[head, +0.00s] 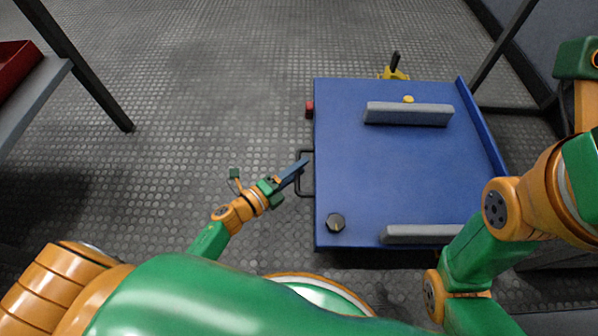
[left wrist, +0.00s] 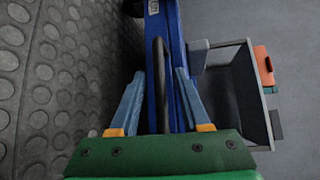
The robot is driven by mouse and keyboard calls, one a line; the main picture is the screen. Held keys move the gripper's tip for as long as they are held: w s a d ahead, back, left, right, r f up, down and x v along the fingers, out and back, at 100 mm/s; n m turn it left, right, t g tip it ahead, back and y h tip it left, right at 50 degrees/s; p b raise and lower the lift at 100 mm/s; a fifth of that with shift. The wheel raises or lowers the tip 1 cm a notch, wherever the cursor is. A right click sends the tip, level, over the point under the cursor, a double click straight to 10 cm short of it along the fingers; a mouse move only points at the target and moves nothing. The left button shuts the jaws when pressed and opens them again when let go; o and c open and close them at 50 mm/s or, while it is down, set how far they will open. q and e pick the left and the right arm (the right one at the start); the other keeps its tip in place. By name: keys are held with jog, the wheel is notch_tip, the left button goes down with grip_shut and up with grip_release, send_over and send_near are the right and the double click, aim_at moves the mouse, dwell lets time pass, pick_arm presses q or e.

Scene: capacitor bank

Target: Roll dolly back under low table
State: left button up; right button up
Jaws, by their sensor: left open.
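The blue dolly (head: 385,165) stands on the floor right of centre in the head view. A black bar handle (head: 305,173) sticks out from its left side. My left gripper (head: 300,166) is at that handle. In the left wrist view its two blue fingers (left wrist: 160,95) are apart, with the black handle bar (left wrist: 163,80) showing between them and the dolly's blue side (left wrist: 177,35) close behind. Contact with the bar cannot be told. My right arm comes in at the right over the dolly's near corner; its gripper is not in view. Which structure is the low table is unclear.
A grey table (head: 35,95) with a red bin (head: 15,68) stands left. Dark posts (head: 502,42) stand right. Floor between is clear.

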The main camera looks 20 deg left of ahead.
pick_arm(q)
jog(key=shift+w, duration=0.1)
grip_shut()
dwell(1.4)
